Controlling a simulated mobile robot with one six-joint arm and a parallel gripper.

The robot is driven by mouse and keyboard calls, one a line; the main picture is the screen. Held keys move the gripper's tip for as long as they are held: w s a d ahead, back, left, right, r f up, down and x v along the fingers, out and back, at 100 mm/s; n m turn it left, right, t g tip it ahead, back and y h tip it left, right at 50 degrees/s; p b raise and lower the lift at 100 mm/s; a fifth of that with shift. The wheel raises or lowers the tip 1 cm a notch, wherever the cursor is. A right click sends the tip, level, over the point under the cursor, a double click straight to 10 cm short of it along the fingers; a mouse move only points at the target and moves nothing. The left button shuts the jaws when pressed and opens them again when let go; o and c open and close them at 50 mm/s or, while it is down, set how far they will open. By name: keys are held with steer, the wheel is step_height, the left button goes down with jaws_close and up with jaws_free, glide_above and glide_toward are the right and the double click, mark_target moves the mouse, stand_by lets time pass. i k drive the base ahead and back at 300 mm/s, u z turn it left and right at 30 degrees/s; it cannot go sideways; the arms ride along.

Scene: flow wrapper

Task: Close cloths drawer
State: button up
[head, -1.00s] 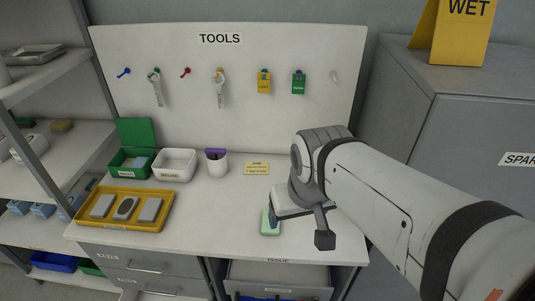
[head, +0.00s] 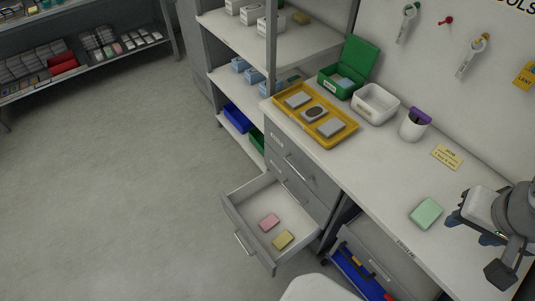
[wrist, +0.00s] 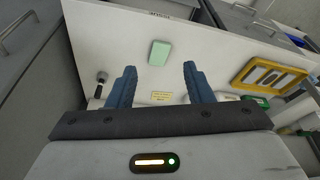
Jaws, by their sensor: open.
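The open drawer (head: 236,212) sticks out from the grey drawer unit under the bench, at the lower middle of the head view. A pink cloth (head: 269,222) and a yellow cloth (head: 283,240) lie inside it. Its bar handle (head: 243,243) is on the front panel. My gripper (head: 466,226) is at the right of the head view, above the bench and beside a green cloth or sponge (head: 426,213). In the wrist view my gripper (wrist: 158,85) has its blue fingers apart with nothing between them, and the green block (wrist: 159,53) lies beyond.
The bench (head: 375,190) carries a yellow tray (head: 345,141), a green box (head: 340,84), a white bin (head: 375,103) and a cup (head: 414,124). A second open drawer or bin with blue contents (head: 362,275) is under the bench. Floor left of the drawer is clear.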

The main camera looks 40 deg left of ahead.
mark_target(249, 205)
steer(key=u, duration=2)
steer(key=k, duration=1.25)
steer(key=u, duration=0.7)
steer(key=i, duration=1.4)
steer(key=z, duration=0.4)
